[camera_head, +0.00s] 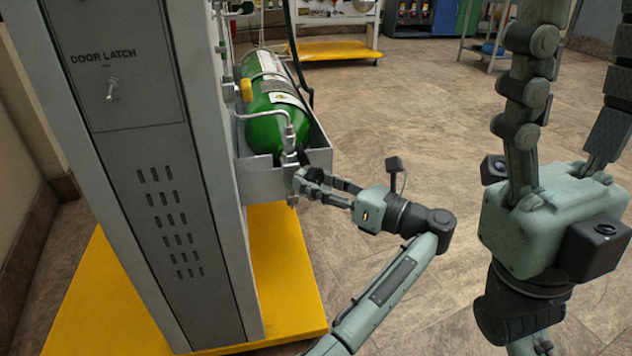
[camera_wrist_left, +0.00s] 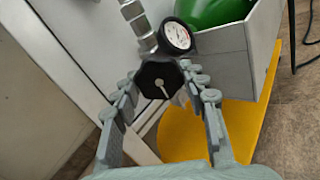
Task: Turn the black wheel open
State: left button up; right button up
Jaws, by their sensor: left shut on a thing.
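The black wheel (camera_wrist_left: 158,80) is a lobed knob with a pale pointer mark, in the middle of the left wrist view. It sits on a metal valve fitting beside a round pressure gauge (camera_wrist_left: 176,36). My left gripper (camera_head: 302,182) is at the valve in front of the green cylinder (camera_head: 266,100). Its two fingers lie on either side of the wheel in the left wrist view and are shut on it. In the head view the wheel is mostly hidden by the fingers. My right gripper (camera_head: 570,90) is raised at the right, its fingers apart, with nothing visible between them.
The cylinder lies in a grey tray (camera_head: 258,180) on the tall grey cabinet (camera_head: 170,190) with a door latch switch. A yellow base (camera_head: 285,285) extends below. A silver pipe (camera_head: 262,113) runs above the valve. The floor to the right is open; shelves stand far back.

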pick_arm(q)
jog(key=shift+a, duration=0.1)
jog(key=o, duration=1.2)
jog(key=shift+c, duration=0.2)
notch_tip(320, 180, up, 10)
jog(key=shift+r, duration=0.1)
